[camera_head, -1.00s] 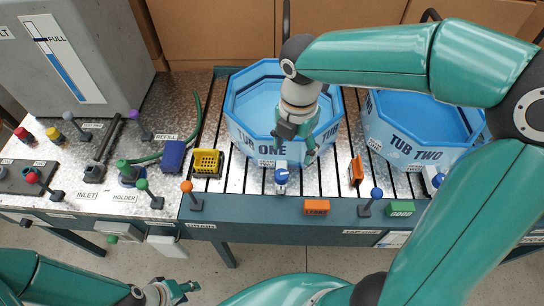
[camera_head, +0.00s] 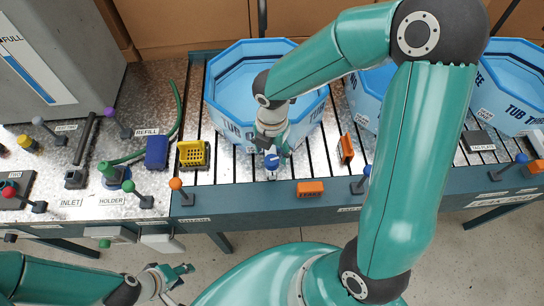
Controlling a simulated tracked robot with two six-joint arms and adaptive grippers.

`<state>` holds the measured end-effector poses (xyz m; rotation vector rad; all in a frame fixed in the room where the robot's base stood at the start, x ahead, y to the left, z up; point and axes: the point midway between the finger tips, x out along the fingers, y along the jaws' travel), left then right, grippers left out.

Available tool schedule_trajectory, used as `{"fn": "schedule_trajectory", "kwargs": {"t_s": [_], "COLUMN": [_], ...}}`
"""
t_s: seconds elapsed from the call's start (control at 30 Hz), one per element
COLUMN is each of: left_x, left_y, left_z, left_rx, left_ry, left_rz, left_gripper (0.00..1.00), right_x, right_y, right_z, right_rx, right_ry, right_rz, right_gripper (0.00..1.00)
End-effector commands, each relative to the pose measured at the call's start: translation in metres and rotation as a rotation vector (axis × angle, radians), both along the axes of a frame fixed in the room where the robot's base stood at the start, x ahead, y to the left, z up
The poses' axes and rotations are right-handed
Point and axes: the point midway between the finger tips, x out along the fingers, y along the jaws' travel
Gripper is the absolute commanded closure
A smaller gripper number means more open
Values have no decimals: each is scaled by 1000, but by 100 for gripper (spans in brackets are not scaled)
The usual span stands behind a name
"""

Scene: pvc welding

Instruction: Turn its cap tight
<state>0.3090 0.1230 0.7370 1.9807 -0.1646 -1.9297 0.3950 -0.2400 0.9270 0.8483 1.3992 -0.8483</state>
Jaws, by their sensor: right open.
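A small white fitting with a blue cap (camera_head: 271,161) stands at the front of the blue tub one (camera_head: 222,112), on the slatted bench. My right gripper (camera_head: 278,150) points down at the tub's front wall, with its fingers apart right at the blue cap. I cannot tell whether they touch the cap, and the gripper hides part of the tub's lettering. My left gripper (camera_head: 182,281) hangs low at the bottom left, in front of the bench. Its fingers look apart and empty.
A yellow basket (camera_head: 193,154) and a blue block (camera_head: 156,152) sit left of the tub. An orange plate (camera_head: 346,149) stands to the right. An orange-knobbed lever (camera_head: 178,186) and an orange label block (camera_head: 310,188) are along the front edge. Tub three (camera_head: 508,92) stands at the far right.

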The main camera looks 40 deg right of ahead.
Motion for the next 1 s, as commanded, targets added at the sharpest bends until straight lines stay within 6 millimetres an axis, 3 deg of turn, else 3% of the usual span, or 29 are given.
{"fn": "schedule_trajectory", "kwargs": {"t_s": [0.1,0.23,0.67,1.0], "left_x": [0,0,0,0], "left_y": [0,0,0,0], "left_z": [-2,-4,-4,-4], "left_rx": [0,0,0,0], "left_ry": [0,0,0,0], "left_rz": [0,0,0,0], "left_gripper": [60,60,60,60], "right_x": [-1,0,0,1], "right_y": [1,0,1,1], "right_z": [-21,-35,-42,-41], "right_rx": [1,1,1,1], "right_ry": [4,3,0,0], "right_rz": [1,2,2,2], "right_gripper": [34,34,35,92]}}
